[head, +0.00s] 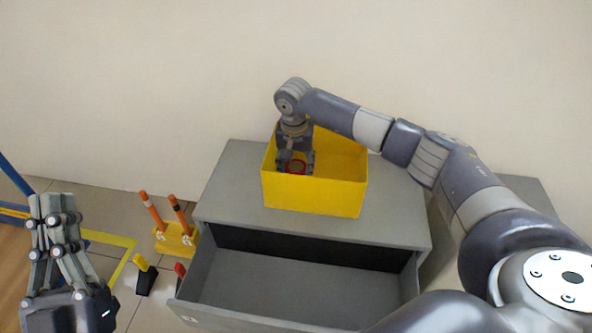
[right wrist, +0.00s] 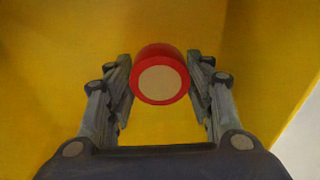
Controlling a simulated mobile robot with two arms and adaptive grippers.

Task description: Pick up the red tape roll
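The red tape roll (head: 298,166) lies inside the yellow bin (head: 312,196), which stands on the grey cabinet. In the right wrist view the red tape roll (right wrist: 161,75) shows a red rim and a tan middle. My right gripper (head: 295,165) reaches down into the bin.
The grey cabinet (head: 228,205) has an open, empty drawer (head: 300,285) below the bin. A yellow holder (head: 175,240) with orange rods stands on the floor to the left. A yellow-and-black item (head: 145,275) and a red-tipped one (head: 180,270) are nearby.

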